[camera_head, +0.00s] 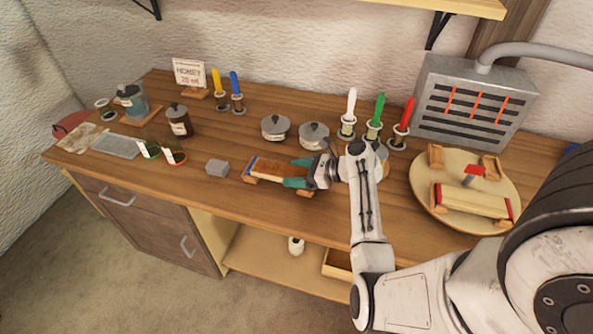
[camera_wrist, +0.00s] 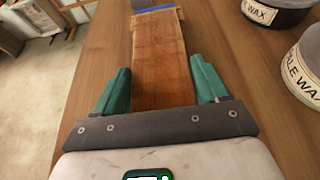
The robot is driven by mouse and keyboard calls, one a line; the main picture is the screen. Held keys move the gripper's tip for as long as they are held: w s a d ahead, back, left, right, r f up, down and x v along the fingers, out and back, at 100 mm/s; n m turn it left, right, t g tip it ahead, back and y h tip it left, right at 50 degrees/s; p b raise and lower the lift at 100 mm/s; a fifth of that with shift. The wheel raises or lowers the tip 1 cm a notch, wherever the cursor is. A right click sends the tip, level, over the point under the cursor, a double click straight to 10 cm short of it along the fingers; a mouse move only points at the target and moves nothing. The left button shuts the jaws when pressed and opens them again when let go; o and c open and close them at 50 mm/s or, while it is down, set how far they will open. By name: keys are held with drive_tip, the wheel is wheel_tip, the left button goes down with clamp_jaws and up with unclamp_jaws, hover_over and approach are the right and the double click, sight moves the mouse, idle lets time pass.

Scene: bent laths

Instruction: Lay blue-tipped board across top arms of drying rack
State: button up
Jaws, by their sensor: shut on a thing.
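The blue-tipped board (camera_head: 273,170) is a short brown board with a blue left end, low over the workbench near its front edge. It also shows in the wrist view (camera_wrist: 160,62), where it runs away from me to its blue tip. My gripper (camera_head: 299,172) has its teal fingers on either side of the board near its right end, and is shut on it. In the wrist view my gripper (camera_wrist: 163,88) straddles the board's near part. Small wooden pieces show at the board's ends; I cannot tell whether it touches them. I cannot make out a drying rack for certain.
A round turntable (camera_head: 428,190) at right carries a red-tipped board (camera_head: 474,201). A grey block (camera_head: 217,168) lies left of the board. Lidded pots (camera_head: 275,127), colored-handled tools and a slotted metal heater (camera_head: 470,105) stand behind. Pale frame-like items (camera_wrist: 35,18) show beyond the bench.

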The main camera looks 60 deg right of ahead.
drive_tip(key=shift+f, duration=0.15)
drive_tip(key=o, duration=1.1)
drive_tip(key=shift+f, duration=0.15)
